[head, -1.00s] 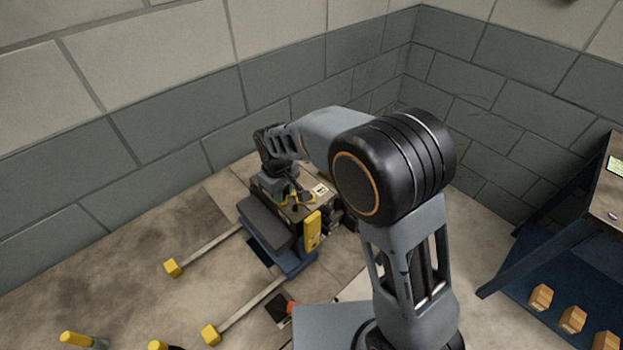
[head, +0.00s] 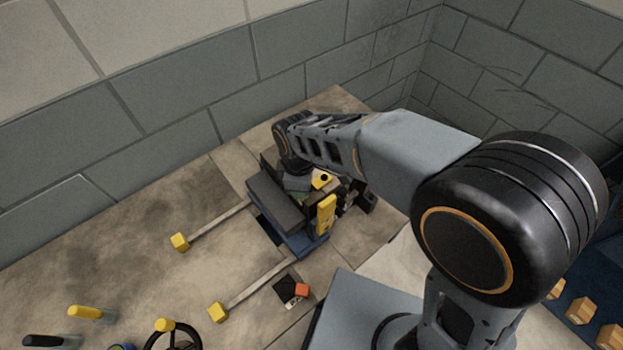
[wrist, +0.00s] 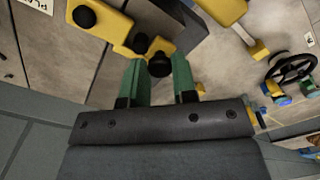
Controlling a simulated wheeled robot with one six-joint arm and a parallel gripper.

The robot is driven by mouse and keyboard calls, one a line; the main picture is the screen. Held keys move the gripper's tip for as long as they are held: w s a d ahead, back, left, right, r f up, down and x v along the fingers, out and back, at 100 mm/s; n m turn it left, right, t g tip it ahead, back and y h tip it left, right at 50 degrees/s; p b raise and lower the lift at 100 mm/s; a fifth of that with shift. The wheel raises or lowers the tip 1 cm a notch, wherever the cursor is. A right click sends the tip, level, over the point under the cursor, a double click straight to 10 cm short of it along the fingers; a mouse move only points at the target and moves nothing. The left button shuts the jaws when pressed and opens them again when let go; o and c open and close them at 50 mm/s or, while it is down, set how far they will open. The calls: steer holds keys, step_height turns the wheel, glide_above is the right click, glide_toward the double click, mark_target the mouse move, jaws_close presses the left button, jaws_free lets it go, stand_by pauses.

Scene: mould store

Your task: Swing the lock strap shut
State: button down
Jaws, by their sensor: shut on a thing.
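The yellow lock strap (wrist: 112,28) carries dark round knobs and crosses the top of the wrist view. Part of it, with a black dot, shows beside my wrist in the head view (head: 322,179). My gripper (wrist: 157,62) has its two green fingers on either side of a black knob (wrist: 160,65) at the strap's end, and is shut on it. The dark grey mould block (head: 277,200) lies just in front of my gripper, on a blue base (head: 305,246). My wrist and forearm hide much of the mould's far side in the head view.
An upright yellow handle (head: 326,215) stands at the mould's near right. Two rails with yellow end blocks (head: 180,242) run out to the left. A handwheel (head: 172,338) and yellow-handled lever (head: 92,313) are near the front. A block wall (head: 180,95) stands behind.

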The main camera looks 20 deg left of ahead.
steer(key=shift+s, duration=0.1)
stand_by(0.4)
steer(key=c, duration=1.2)
jaws_free()
steer(key=shift+s, duration=0.1)
steer(key=shift+o, duration=1.4)
steer(key=shift+r, duration=0.15)
step_height(320, 180, up, 14)
steer(key=shift+f+b, duration=0.25)
steer(key=shift+b, duration=0.1)
